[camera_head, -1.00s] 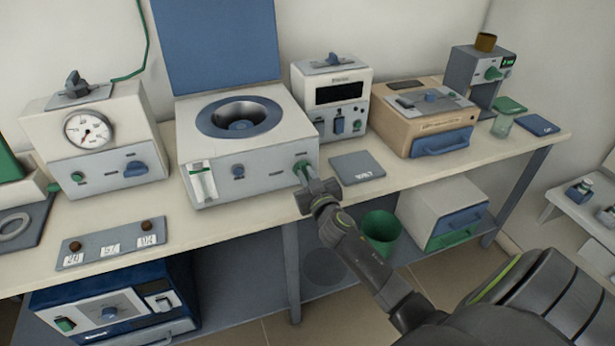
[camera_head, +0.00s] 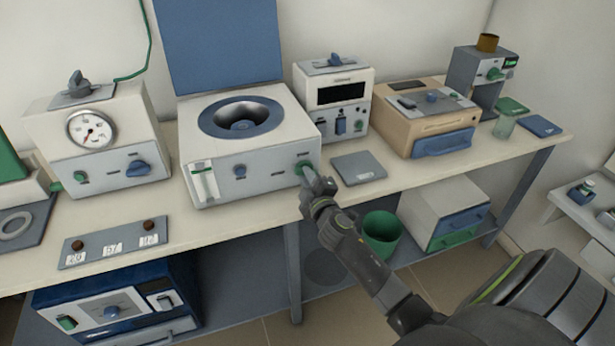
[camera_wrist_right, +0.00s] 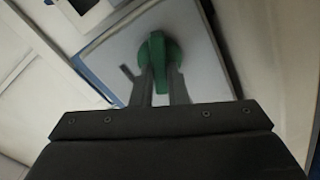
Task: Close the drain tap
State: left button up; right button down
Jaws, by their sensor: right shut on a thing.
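The tap (camera_head: 302,167) is a green knob on the lower right of the front panel of the white and grey machine with a round basin. My right gripper (camera_head: 309,176) reaches it from the front right. In the right wrist view the green knob (camera_wrist_right: 157,50) stands between the two fingers (camera_wrist_right: 160,80), and the gripper is shut on it. The fingers partly hide the knob's sides. The knob's raised grip runs up and down in that view. My left gripper is not in view.
The machine's blue lid (camera_head: 218,40) stands open. A grey pad (camera_head: 358,167) lies on the bench to the right of the knob. A white instrument (camera_head: 335,105) and a tan box (camera_head: 425,120) stand further right. A green bin (camera_head: 382,232) is below the bench.

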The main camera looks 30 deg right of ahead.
jog(key=n, duration=0.5)
jog(key=shift+f+p, duration=0.2)
jog(key=shift+p, duration=0.15)
jog(key=shift+n, duration=0.3)
jog(key=c, duration=1.4)
grip_release()
jog(key=shift+c, duration=0.2)
jog(key=v, duration=1.7)
jog(key=shift+s+b, duration=0.25)
jog(key=shift+b, duration=0.2)
